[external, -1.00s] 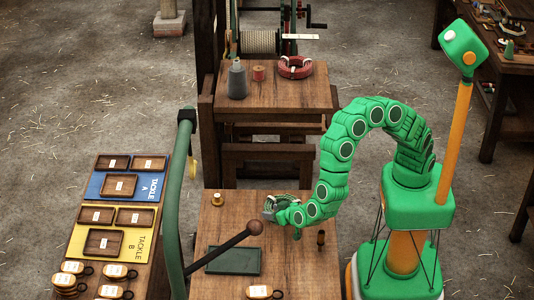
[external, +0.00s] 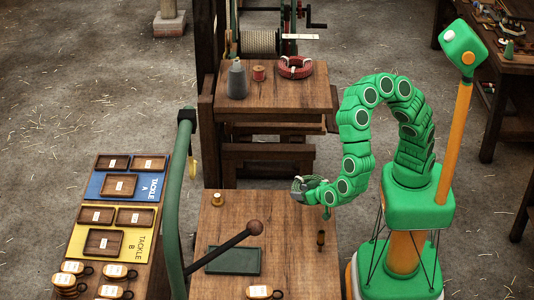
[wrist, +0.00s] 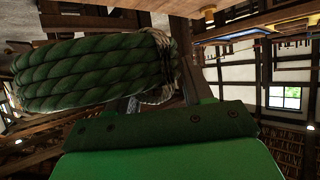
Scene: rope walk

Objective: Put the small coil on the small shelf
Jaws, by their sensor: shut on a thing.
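A coil of green rope (external: 307,182) is in my gripper (external: 302,191), held in the air above the far right part of the near wooden table (external: 215,225). In the wrist view the green coil (wrist: 90,75) fills the upper left, with a pale binding at its right end. My gripper (wrist: 160,92) is shut on it at that end, and the fingertips are partly hidden by the rope. A raised wooden shelf (external: 270,98) stands beyond the table. A red coil (external: 294,67) lies on its right part.
A grey bottle (external: 237,80) and a red spool (external: 258,73) stand on the shelf's left. A dark post (external: 207,100) rises at its left edge.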

